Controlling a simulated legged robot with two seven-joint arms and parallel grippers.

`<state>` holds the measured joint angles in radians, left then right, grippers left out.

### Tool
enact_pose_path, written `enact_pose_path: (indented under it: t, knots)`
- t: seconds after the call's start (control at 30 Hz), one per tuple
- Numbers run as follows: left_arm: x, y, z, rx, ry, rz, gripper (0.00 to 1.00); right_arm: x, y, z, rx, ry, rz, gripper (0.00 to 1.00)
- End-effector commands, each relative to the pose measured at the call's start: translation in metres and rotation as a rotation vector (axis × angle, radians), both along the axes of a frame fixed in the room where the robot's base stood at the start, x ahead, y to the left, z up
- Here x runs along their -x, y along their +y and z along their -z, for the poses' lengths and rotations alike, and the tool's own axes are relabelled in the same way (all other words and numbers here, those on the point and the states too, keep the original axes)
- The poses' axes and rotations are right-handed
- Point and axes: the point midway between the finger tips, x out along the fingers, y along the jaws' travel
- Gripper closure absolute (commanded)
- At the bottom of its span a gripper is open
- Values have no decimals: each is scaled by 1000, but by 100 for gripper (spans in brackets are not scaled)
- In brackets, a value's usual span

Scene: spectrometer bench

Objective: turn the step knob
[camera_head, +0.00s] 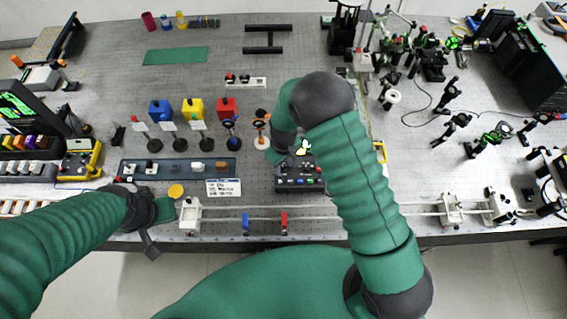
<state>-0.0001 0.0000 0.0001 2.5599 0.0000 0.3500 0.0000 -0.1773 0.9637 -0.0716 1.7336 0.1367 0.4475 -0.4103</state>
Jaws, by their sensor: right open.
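A black control box (300,186) with a row of small controls on its front stands on the bench right of centre. The step knob is too small to pick out for certain among these controls. My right gripper (285,155) points down just behind the box's upper left edge. It is open, and I see nothing held in it. My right forearm passes close to the box's right side and hides part of the bench there. My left gripper (160,222) is low over the front left edge of the bench, far from the box; its jaw opening is not clear.
A rail with a blue holder (246,223) and a red holder (284,222) runs along the front edge. A dark tray (178,168) with small parts and a white label card (223,188) lie left of the box. Several small stands rise behind them. Optics crowd the right.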

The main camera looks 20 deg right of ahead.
Motion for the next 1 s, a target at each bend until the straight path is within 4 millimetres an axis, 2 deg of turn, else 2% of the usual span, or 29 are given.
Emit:
enact_pose_path:
  t: [0.1,0.4,0.77,1.0]
  knots:
    - [0,0,0,0,0,0,100,0,0,0,0,0,0,60]
    - [0,0,0,0,0,0,100,0,0,0,0,0,0,99]
    - [0,0,1,0,0,0,100,0,0,0,0,0,9,100]
    - [0,0,5,0,0,0,100,0,-1,0,1,0,85,100]
